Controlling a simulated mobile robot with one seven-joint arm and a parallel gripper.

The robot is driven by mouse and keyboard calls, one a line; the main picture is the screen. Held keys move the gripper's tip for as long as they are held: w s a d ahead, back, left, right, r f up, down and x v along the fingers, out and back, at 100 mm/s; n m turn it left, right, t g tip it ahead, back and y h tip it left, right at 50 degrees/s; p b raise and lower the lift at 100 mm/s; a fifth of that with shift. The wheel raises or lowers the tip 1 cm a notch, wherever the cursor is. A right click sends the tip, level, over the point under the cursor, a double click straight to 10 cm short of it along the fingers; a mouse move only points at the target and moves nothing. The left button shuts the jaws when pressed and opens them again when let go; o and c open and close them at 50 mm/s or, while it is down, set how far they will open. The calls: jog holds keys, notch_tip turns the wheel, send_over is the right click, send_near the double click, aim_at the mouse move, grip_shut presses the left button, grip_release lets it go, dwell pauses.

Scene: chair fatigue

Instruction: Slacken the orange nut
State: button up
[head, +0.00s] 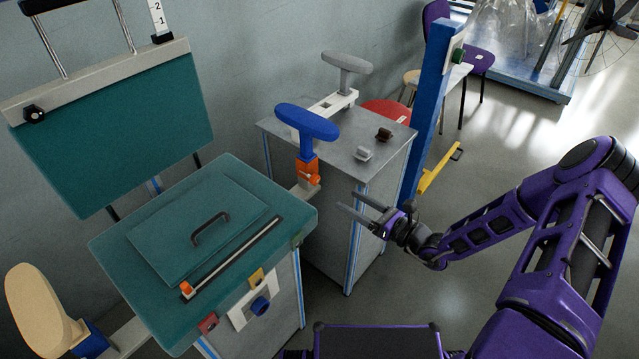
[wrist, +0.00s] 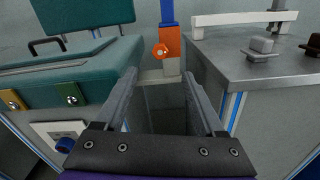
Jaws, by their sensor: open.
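The orange nut (wrist: 160,50) sits on the front of an orange clamp block (wrist: 172,38), below the blue post of the armrest. In the head view the orange block (head: 307,168) is under the blue T-shaped armrest (head: 307,123), at the right side of the teal seat; the nut (head: 313,180) is small there. My gripper (head: 347,200) is open and empty, to the right of the block and apart from it. In the wrist view its two fingers (wrist: 160,76) point forward, with the nut ahead between and slightly above the tips.
The teal seat (head: 135,235) carries a raised pad with a black handle. A grey-topped cabinet (head: 345,140) stands behind the armrest with small knobs on it. A blue upright post (head: 430,110) rises at its right. Open floor (head: 510,150) lies to the right.

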aim_at(317, 182)
jog(key=b+x, duration=0.1)
jog(key=x, duration=1)
jog(key=shift+w+a, duration=0.1)
grip_shut()
